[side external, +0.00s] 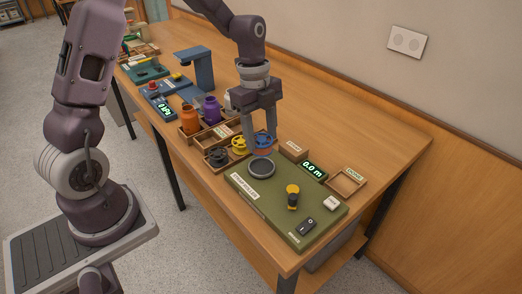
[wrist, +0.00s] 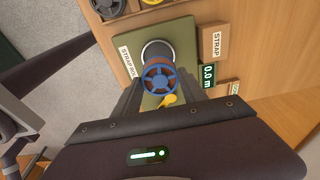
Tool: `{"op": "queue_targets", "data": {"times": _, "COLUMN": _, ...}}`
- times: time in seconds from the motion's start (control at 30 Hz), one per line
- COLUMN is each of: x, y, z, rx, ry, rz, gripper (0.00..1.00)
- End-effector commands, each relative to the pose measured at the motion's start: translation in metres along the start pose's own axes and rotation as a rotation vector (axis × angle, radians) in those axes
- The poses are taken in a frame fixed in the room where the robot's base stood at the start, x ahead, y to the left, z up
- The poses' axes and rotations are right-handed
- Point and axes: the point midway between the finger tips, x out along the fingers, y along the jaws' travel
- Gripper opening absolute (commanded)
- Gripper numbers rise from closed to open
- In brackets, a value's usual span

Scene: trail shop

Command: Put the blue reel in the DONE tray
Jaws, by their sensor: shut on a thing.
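My gripper (side external: 261,147) is shut on the blue reel (side external: 264,138), which has an orange-brown band around it. It holds the reel up near the far left end of the green board. In the wrist view the blue spoked face of the reel (wrist: 159,84) sits between the fingers. A dark round plate with a grey rim (side external: 262,168) on the board is beside and below the reel; the exact gap cannot be told. The DONE tray (side external: 335,187) is a small wooden tray at the right, and looks empty. Only its edge and part of its label (wrist: 234,86) show in the wrist view.
The green board (side external: 285,205) carries a yellow-topped knob (side external: 292,194) and a black switch (side external: 307,226). A STRAP box (side external: 294,149) and a display reading 0.0 m (side external: 314,171) stand behind it. Yellow (side external: 239,146) and black (side external: 217,157) reels sit in a divided wooden crate.

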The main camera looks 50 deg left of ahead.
Motion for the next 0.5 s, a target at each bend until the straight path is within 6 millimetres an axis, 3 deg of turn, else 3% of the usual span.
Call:
{"op": "queue_targets", "data": {"times": 0.1, "x": -0.024, "y": -0.001, "z": -0.004, "rx": 0.0, "ry": -0.001, "rz": -0.004, "gripper": 0.1}}
{"op": "queue_targets", "data": {"times": 0.23, "x": -0.032, "y": -0.014, "z": -0.012, "rx": -0.029, "ry": 0.004, "rz": -0.005, "gripper": 0.1}}
{"op": "queue_targets", "data": {"times": 0.37, "x": -0.019, "y": -0.052, "z": -0.036, "rx": -0.118, "ry": 0.013, "rz": -0.012, "gripper": 0.1}}
{"op": "queue_targets", "data": {"times": 0.5, "x": 0.006, "y": -0.099, "z": -0.078, "rx": -0.24, "ry": 0.011, "rz": -0.025, "gripper": 0.1}}
